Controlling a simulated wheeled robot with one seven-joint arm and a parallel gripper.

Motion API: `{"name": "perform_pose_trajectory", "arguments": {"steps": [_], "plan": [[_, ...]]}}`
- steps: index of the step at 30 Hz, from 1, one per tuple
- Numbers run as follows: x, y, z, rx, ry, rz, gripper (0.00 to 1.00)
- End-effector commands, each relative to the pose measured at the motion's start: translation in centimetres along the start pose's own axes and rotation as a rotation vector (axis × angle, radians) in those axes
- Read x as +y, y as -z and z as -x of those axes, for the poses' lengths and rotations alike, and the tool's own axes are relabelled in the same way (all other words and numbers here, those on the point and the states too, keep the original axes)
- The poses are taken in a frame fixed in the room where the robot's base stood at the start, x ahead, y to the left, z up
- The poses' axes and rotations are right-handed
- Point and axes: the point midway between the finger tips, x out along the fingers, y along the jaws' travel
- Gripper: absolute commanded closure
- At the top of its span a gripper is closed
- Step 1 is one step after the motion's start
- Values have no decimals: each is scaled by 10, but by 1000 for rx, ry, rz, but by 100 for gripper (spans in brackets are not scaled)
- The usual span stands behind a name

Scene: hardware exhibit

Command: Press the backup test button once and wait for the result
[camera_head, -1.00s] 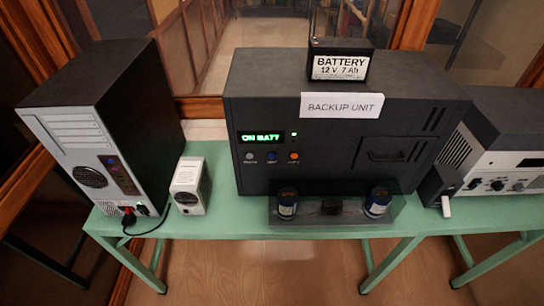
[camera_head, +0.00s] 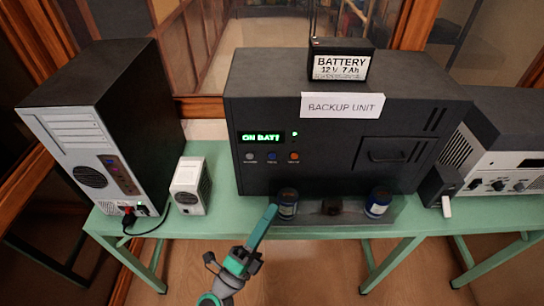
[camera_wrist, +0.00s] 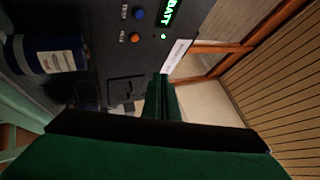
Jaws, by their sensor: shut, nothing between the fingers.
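The backup unit (camera_head: 330,110) is a dark box on the green table. Its green display (camera_head: 261,137) reads "ON BATT", with a small lit green light (camera_head: 294,134) beside it. Below are three buttons: grey (camera_head: 249,157), blue (camera_head: 271,157) and orange (camera_head: 294,157). The wrist view shows the blue button (camera_wrist: 138,14) and orange button (camera_wrist: 134,37). My gripper (camera_head: 272,209) is shut and empty, in front of the unit and below the buttons, apart from them. Its closed fingers (camera_wrist: 160,88) point toward the panel.
Two dark blue cylinders (camera_head: 287,204) (camera_head: 377,203) stand at the unit's front, one close to my fingertips. A battery (camera_head: 341,62) sits on top. A computer tower (camera_head: 90,130) and small white box (camera_head: 190,186) stand left; another device (camera_head: 500,160) stands right.

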Motion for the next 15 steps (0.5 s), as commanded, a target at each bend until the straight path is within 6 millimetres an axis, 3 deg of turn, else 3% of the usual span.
{"name": "perform_pose_trajectory", "arguments": {"steps": [6, 15], "plan": [[4, -24, -32, 64, -21, -160, 100], [6, -30, -39, 79, -33, -201, 100]]}}
